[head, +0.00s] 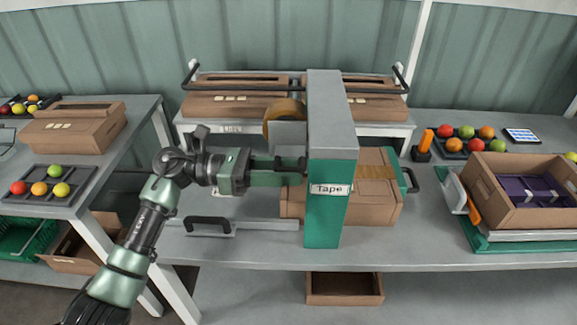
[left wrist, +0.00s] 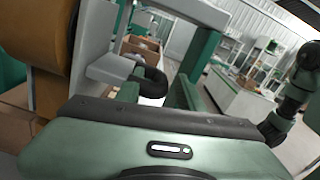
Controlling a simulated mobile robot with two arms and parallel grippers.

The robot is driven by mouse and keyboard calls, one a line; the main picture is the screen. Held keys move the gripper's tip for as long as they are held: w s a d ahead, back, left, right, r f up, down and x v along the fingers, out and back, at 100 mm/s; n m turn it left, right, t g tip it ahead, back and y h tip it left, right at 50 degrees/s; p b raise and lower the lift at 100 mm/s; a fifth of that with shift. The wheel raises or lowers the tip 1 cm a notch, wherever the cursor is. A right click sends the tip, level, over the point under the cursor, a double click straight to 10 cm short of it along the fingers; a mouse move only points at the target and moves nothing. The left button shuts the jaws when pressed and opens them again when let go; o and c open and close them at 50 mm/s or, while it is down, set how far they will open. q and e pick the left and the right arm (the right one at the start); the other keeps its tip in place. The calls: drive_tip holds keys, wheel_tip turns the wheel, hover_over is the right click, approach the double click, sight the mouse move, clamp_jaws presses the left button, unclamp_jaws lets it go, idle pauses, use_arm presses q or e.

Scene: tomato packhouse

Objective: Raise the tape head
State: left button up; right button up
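The tape head (head: 331,150) is a grey and green upright housing labelled "Tape", with a brown tape roll (head: 281,115) on its left side. It stands over a closed cardboard box (head: 376,208) with a tape strip on top. My left gripper (head: 292,171) is at the housing's left side, by a dark handle. In the left wrist view its two green fingers (left wrist: 158,92) are apart, with the curved black handle (left wrist: 152,86) between them; whether they touch it is unclear. The roll shows large at the left there. My right gripper is not visible in the head view.
A black-handled bar (head: 208,225) lies at the bench's front left. An open box (head: 528,205) stands on a green-edged platform at right. Fruit trays (head: 44,190) and another box (head: 75,130) are on the left table. The bench front between has bare room.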

use_arm(q)
drive_tip(key=shift+d, duration=0.1)
clamp_jaws()
idle(1.4)
